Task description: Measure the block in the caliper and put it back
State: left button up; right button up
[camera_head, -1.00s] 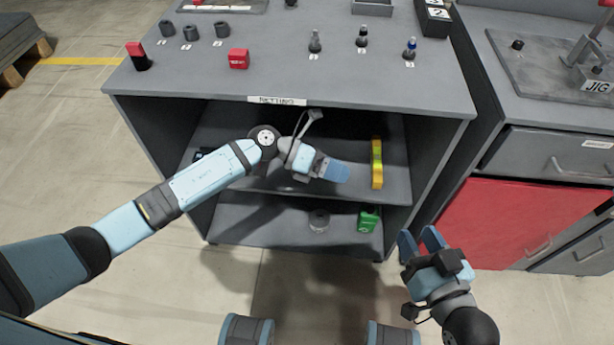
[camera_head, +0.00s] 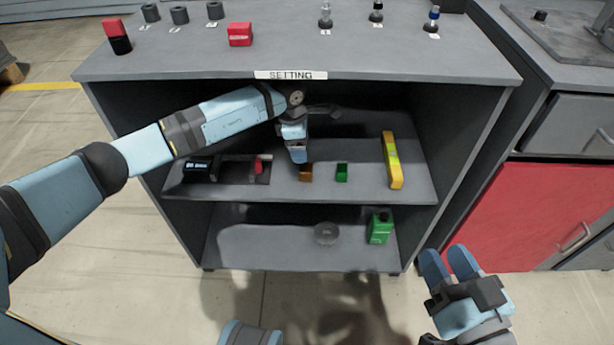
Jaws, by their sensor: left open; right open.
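My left gripper (camera_head: 298,157) reaches into the upper shelf of the cabinet, fingers pointing down and open. An orange-brown block (camera_head: 306,173) is on the shelf just below and right of its fingertips; I cannot tell whether they touch. A green block (camera_head: 342,173) stands to the right of it. To the left, a dark device with a white-marked black housing (camera_head: 199,169) and a red part (camera_head: 261,165) looks like the caliper; its jaws are too small to make out. My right gripper (camera_head: 450,263) is open and empty, outside the cabinet at the lower right.
A yellow level (camera_head: 392,160) lies on the shelf's right side. The lower shelf holds a green container (camera_head: 380,228) and a grey round item (camera_head: 326,233). The cabinet top (camera_head: 280,55) overhangs my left arm.

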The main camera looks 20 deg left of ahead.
aim_at(306, 168)
pick_arm(q)
jog(key=f, duration=0.2)
jog(key=f+b, duration=0.1)
jog(key=shift+d+f, duration=0.1)
jog(key=shift+d, duration=0.15)
jog(key=f+b, duration=0.2)
jog(key=f, duration=0.1)
jog(key=shift+s+d+f, duration=0.1)
jog(key=shift+d+f, duration=0.2)
jog(key=shift+d, duration=0.1)
jog(key=shift+f, duration=0.4)
jog(key=shift+r, duration=0.1)
jog(key=c, duration=1.1)
pick_arm(e)
jog(key=f, duration=0.1)
jog(key=f+n, duration=0.1)
jog(key=shift+w+d+f+g, duration=0.15)
jog(key=shift+w+f+g, duration=0.15)
jog(key=shift+w+f, duration=0.1)
